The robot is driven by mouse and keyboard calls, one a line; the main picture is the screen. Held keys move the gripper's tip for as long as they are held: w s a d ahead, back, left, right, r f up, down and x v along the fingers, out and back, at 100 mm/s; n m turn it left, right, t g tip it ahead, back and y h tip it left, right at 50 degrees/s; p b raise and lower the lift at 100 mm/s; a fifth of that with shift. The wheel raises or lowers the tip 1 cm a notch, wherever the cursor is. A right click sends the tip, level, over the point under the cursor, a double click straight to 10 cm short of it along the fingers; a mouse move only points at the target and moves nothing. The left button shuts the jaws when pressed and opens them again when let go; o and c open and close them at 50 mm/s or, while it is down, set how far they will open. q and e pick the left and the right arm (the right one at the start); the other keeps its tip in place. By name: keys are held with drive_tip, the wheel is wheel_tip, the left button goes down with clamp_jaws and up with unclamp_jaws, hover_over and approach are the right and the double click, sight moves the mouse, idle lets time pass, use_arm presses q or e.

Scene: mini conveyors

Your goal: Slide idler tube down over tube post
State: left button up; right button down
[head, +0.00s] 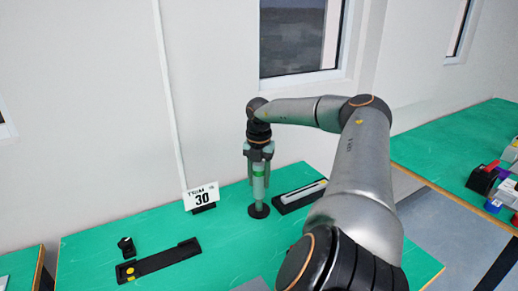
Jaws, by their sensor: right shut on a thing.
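My right gripper (258,165) points straight down, its fingers shut on the upright idler tube (258,184), which is pale green with a brighter green band. Directly below is the tube post's round black base (259,211) on the green table. The tube stands in line above this base. The post's upright part cannot be told apart from the tube, so I cannot tell how far the tube is over it. The fingers cover part of the tube's upper end. My left gripper is not in view.
A black holder with a pale bar (303,194) lies close on the right. A long black holder (158,262) and small black part (126,246) are front left. The wall is behind.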

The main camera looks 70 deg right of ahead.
sight(259, 192)
drive_tip(key=shift+f+b, duration=1.55)
drive_tip(key=shift+f, duration=1)
drive_tip(key=shift+c, duration=1.8)
unclamp_jaws()
wheel_tip(259, 192, up, 12)
drive_tip(key=shift+r, duration=0.25)
